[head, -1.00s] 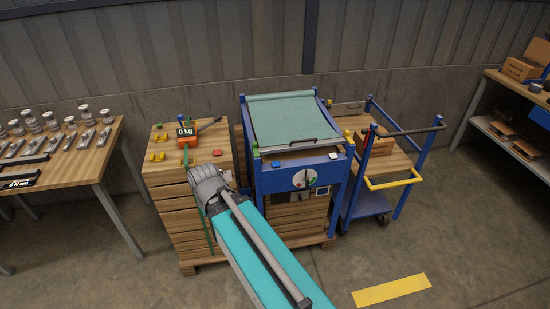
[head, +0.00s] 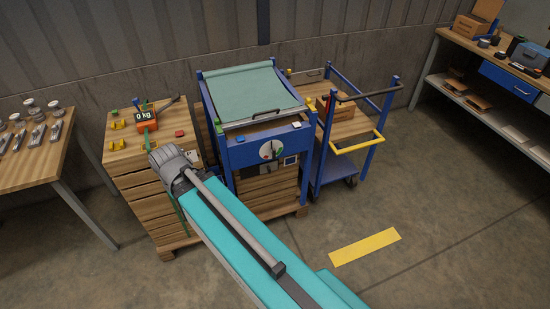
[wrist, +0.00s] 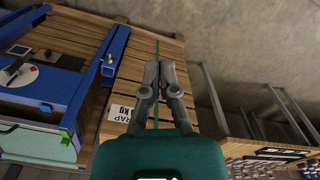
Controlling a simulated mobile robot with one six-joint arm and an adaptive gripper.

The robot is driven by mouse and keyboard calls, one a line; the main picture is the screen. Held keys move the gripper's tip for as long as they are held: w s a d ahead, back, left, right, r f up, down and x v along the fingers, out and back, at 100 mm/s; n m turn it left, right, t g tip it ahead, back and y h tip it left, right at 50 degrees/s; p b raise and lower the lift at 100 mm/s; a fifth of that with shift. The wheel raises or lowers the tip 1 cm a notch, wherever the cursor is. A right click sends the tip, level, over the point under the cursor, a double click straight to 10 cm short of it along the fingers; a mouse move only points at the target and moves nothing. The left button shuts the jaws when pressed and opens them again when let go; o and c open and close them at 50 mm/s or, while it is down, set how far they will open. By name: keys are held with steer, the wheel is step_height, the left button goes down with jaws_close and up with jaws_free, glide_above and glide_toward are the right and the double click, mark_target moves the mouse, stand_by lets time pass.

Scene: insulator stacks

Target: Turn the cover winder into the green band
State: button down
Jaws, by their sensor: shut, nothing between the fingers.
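The blue frame (head: 232,157) stands in the middle of the head view with a grey-green cover (head: 255,92) spread over its top. On its front is a round white dial (head: 271,149) with green and red parts and a dark pointer. The pointer's exact reading is too small to tell. The dial also shows at the left edge of the wrist view (wrist: 20,76). My gripper (wrist: 166,66) is shut and empty, in front of the slatted wooden stack left of the frame. It is apart from the dial. In the head view my arm hides the fingers.
A blue trolley with a yellow handle (head: 357,143) stands right of the frame. Workbenches stand at both sides. The floor at the front right is clear.

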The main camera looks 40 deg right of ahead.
stand_by(0.3)
